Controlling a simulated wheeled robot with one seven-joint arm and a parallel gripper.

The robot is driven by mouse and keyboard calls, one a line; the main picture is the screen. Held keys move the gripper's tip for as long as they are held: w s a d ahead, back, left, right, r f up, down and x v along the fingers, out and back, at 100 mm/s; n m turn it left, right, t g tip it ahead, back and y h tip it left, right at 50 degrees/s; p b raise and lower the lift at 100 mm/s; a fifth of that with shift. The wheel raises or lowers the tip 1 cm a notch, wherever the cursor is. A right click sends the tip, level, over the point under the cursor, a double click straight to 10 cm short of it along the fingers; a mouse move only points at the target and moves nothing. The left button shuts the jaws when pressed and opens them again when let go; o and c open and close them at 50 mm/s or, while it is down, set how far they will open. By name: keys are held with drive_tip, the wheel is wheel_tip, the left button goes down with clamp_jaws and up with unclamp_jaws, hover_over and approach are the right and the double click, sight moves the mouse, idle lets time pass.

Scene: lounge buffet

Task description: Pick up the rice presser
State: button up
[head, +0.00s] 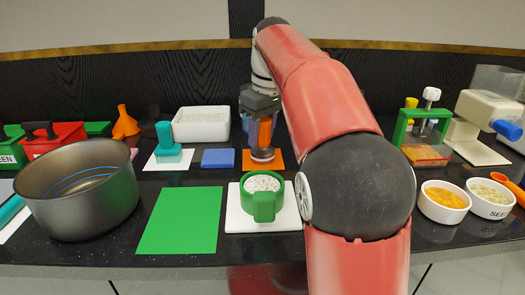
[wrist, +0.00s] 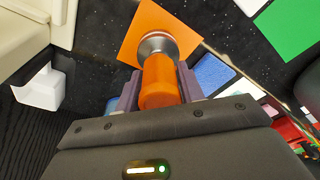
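A presser with an orange handle (head: 265,132) and a round metal base stands upright on an orange mat (head: 276,166) in the middle of the counter. Its handle also shows in the wrist view (wrist: 160,80), with the metal base beyond it over the mat. My gripper (wrist: 160,88) has one finger on each side of the handle, very close to it. I cannot tell whether the fingers touch it. In the head view, my gripper (head: 260,112) reaches down from behind. A teal presser (head: 167,142) stands on a white mat to the left.
A blue block (head: 218,158) lies just left of the orange mat. A green-rimmed container of rice (head: 263,192) stands in front. A white tray (head: 201,124) is behind, a large pot (head: 80,200) at left, and bowls (head: 444,205) at right. The green mat (head: 180,222) is bare.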

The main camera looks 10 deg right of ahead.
drive_tip(key=c, duration=0.5)
